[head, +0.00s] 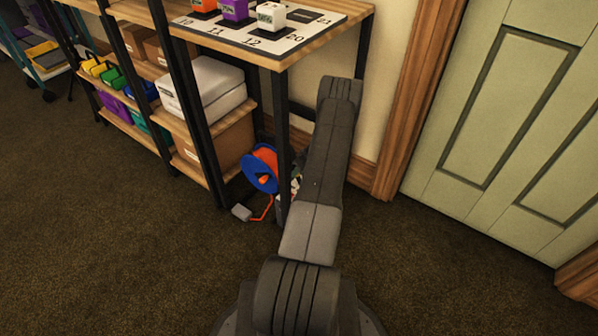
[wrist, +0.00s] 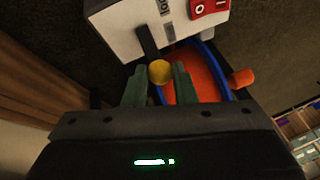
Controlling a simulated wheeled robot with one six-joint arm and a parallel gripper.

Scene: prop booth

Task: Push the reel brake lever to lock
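In the wrist view, the reel's brake lever (wrist: 148,42) is a dark bar ending in a yellow ball knob (wrist: 159,73). It stands in front of a white panel (wrist: 125,28). My gripper (wrist: 161,80) is open, with one green finger on each side of the knob and a visible gap on both sides. I cannot tell how deep the knob sits between the fingers. The cable reel, orange with a blue rim, shows beside the right finger (wrist: 206,75). In the head view the reel (head: 262,167) stands on the floor by the shelf; my arm hides the lever and gripper.
A red switch (wrist: 208,8) is on the panel. An orange handle (wrist: 243,78) sticks out from the reel. A shelf post (head: 281,150) stands close by my arm. A wooden shelf (head: 285,58) is above, and a green door (head: 520,120) is at right.

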